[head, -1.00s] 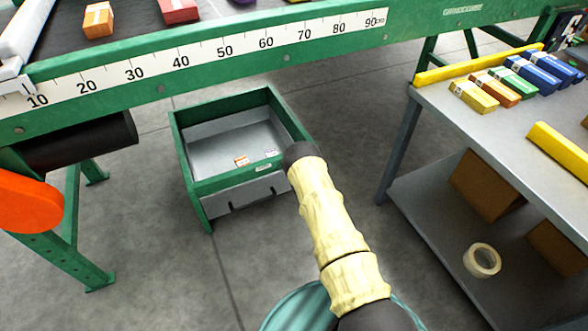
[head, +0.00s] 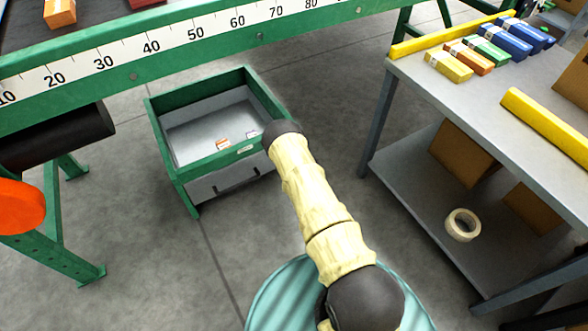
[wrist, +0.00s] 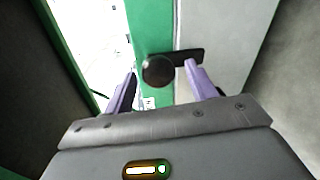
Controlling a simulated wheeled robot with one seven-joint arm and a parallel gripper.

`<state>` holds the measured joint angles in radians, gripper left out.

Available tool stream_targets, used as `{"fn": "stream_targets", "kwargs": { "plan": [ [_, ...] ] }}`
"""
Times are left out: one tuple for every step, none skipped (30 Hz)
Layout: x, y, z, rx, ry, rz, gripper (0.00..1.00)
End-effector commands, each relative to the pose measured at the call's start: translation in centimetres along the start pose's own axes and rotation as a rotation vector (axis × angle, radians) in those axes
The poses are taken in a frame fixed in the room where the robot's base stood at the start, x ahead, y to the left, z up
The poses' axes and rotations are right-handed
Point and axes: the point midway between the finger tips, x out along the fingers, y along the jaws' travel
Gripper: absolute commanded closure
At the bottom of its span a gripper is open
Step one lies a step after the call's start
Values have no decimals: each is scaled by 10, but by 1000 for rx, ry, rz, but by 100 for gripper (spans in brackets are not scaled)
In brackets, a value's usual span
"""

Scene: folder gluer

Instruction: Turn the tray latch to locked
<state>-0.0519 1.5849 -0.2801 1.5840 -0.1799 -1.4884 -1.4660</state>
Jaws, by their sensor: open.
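The tray latch (wrist: 188,54) in the wrist view is a dark round knob with a short flat lever pointing right. It sits on the tray's green rim, beside a pale grey panel. My gripper (wrist: 160,73) is open, with one purple finger left of the knob and the other to its right, below the lever. I cannot tell whether either finger touches it. In the head view the green-framed tray (head: 167,131) stands under the conveyor. My arm's end is at its right front corner, and the gripper and latch are hidden there.
A green conveyor frame with a ruler (head: 150,46) runs above the tray. A grey table (head: 455,110) with several small boxes and a lower shelf stands on the right. A tape roll (head: 462,225) lies on that shelf. Grey floor is clear between tray and table.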

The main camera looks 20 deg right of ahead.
Motion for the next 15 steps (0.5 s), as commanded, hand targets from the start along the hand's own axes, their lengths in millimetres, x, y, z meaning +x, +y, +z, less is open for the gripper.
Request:
{"fn": "stream_targets", "kwargs": {
  "plan": [
    [-11,3,1,0,0,-5,43],
    [-16,3,1,0,0,-6,43],
    [-25,3,0,1,0,-6,43],
    [-31,3,1,1,0,-7,43],
    [-37,3,1,0,0,-7,43],
    [-45,3,1,0,0,-6,43],
    [-51,2,1,0,0,-8,43],
    [-57,3,1,0,0,-7,43],
    [-65,2,1,0,0,-8,43],
    [-71,2,1,0,0,-8,43],
    [-77,2,1,0,0,-7,43],
    [-85,2,1,0,0,-8,43],
    [-91,2,1,0,0,-8,43],
    [-97,2,0,0,0,-9,43],
    [-105,2,1,0,0,-9,43]
  ]
}}
